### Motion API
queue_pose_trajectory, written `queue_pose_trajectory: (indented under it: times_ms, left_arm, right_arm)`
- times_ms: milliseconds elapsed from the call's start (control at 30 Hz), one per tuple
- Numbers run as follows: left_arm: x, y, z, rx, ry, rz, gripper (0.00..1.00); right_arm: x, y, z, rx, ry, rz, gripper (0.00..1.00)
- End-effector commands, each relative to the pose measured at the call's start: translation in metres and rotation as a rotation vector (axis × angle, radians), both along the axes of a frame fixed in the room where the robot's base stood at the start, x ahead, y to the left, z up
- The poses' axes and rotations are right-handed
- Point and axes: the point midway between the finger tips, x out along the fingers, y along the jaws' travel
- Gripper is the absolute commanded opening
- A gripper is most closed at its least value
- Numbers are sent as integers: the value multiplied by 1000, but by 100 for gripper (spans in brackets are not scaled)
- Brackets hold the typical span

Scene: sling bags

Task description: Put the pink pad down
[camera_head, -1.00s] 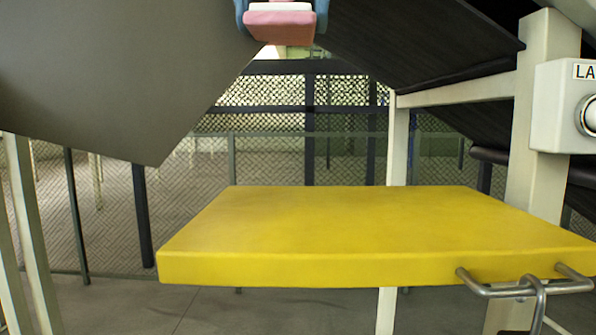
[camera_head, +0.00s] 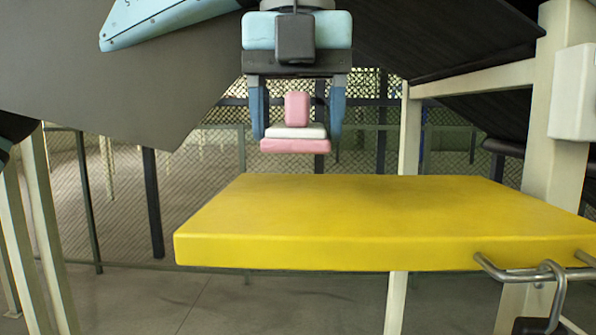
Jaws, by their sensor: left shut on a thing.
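The pink pad (camera_head: 295,146) has a flat pink base, a white layer above it and a pink upright block (camera_head: 297,106) on top. My left gripper (camera_head: 297,130) hangs from above with a blue finger on each side of the pad, and is shut on it. The pad is level and appears above the back left part of the yellow table (camera_head: 380,215), with its underside clear of the surface. Whether it is directly over the table or a little behind the back edge is hard to tell. My right gripper is not in view.
The yellow top is bare. A metal handle with a hook (camera_head: 540,275) sits at its front right edge. A pale post (camera_head: 560,120) with a white box (camera_head: 574,95) stands at the right. A large grey panel (camera_head: 90,90) slants across the upper left.

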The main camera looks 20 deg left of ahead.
Motion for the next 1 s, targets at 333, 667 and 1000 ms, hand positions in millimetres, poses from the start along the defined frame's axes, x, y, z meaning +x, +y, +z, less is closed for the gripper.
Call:
queue_pose_trajectory:
  times_ms: [333, 667, 1000]
  left_arm:
    - [0, 0, -33, 2, 2, 1, 37]
    - [0, 0, -57, -1, 0, 1, 37]
    - [0, 0, -60, 0, 0, 1, 88]
  right_arm:
    - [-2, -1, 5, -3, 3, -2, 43]
    - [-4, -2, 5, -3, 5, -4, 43]
    - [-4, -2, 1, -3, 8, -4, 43]
